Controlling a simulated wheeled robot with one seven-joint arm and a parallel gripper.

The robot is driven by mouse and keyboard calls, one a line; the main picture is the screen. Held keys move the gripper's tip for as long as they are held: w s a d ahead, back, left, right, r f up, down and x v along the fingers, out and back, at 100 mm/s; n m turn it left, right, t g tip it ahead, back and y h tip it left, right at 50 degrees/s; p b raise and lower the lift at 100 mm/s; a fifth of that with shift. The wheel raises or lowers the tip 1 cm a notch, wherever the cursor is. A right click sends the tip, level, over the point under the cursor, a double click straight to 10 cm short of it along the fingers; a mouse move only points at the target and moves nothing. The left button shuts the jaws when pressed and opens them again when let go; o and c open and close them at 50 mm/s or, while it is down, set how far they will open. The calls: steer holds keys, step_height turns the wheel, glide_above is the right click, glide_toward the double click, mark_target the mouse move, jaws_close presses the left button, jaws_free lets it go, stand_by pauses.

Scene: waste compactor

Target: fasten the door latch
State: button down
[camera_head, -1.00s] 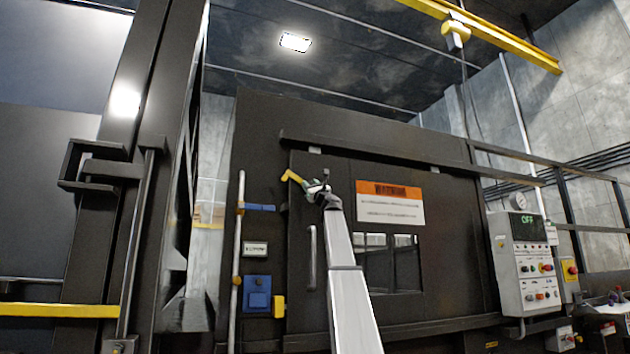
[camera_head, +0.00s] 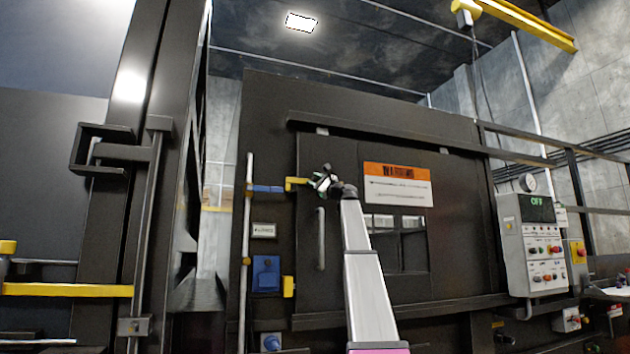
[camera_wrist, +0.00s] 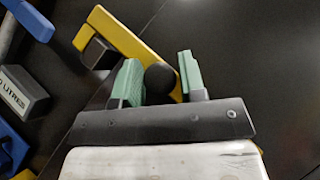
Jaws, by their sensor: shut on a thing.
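The yellow door latch (camera_head: 296,182) sits at the upper left edge of the dark door (camera_head: 340,270). It lies close to level, its left end near a blue bar (camera_head: 267,189) on the frame. My gripper (camera_head: 319,183) is at the latch's right end. In the wrist view the yellow latch (camera_wrist: 118,38) runs slantwise past a dark square block, and its black knob (camera_wrist: 160,80) sits between the green fingers of my gripper (camera_wrist: 156,78), which is shut on it. The fingers hide part of the latch's near end.
A vertical door handle (camera_head: 321,238) is below the latch, and an orange and white warning sign (camera_head: 397,184) to the right. A pale vertical pipe (camera_head: 247,250) and a blue box (camera_head: 266,273) are left of the door. A control panel (camera_head: 532,245) stands at right.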

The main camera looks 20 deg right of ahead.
steer(key=shift+w+f, duration=0.1)
steer(key=shift+w, duration=0.25)
steer(key=c, duration=0.8)
jaws_free()
steer(key=shift+w, duration=0.1)
steer(key=shift+s+f, duration=0.15)
steer(key=shift+s, duration=0.05)
steer(key=shift+s+d+f, duration=0.1)
steer(key=shift+s+d, duration=0.05)
steer(key=v, duration=1)
steer(key=shift+d, duration=0.1)
